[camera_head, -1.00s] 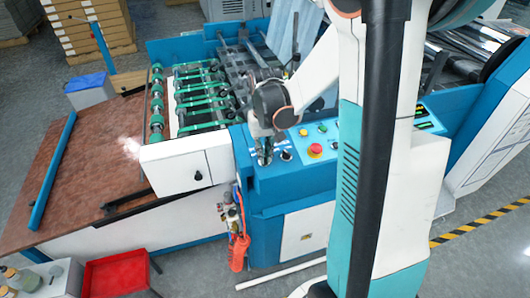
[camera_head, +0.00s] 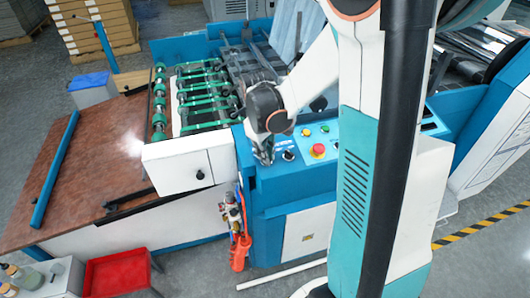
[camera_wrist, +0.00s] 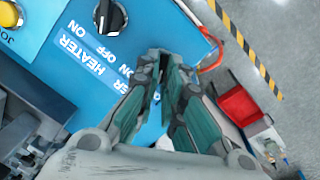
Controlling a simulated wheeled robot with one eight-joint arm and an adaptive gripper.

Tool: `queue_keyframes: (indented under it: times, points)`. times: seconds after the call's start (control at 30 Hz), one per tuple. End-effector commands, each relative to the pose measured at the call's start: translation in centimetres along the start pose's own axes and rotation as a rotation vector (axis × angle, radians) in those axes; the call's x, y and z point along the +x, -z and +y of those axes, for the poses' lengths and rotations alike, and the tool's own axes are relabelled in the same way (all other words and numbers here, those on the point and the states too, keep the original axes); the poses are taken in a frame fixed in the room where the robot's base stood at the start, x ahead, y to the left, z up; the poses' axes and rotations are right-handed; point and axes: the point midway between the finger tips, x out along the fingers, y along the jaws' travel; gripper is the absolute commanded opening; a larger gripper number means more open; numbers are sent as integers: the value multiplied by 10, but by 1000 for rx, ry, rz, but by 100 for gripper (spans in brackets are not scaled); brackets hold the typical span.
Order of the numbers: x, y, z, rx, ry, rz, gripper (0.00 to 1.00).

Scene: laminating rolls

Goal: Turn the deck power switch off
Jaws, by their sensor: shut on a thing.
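My gripper (camera_head: 266,158) points down at the left end of the blue control deck (camera_head: 258,184). In the wrist view my gripper (camera_wrist: 166,62) has its fingers close together over the blue panel, shut on the deck power switch. The switch is hidden by the fingers, so its setting cannot be read. Printed "ON" and "OFF" marks and part of a label ending in "ER" show beside the fingers. A black rotary knob (camera_wrist: 110,17) on the panel, near the word "HEATER", stands apart from my gripper; it also shows in the head view (camera_head: 288,155).
A red button (camera_head: 317,151) on a yellow base and smaller buttons stand right of the knob. A white box (camera_head: 178,168) with a small black knob adjoins the deck's left side. Orange and metal fittings (camera_head: 238,250) hang below. A red tray (camera_head: 118,272) stands at front left.

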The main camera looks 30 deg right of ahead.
Motion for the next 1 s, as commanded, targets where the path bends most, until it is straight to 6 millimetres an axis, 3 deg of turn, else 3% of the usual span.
queue_keyframes:
  times: [0.37,0.4,0.5,0.83,1.0]
  points:
    - [0,0,0,-6,-2,1,0]
    - [0,1,0,-6,-2,1,11]
    - [0,0,0,-6,-1,1,28]
    - [-1,0,0,-5,-1,1,28]
    - [-14,0,0,-5,-1,1,28]
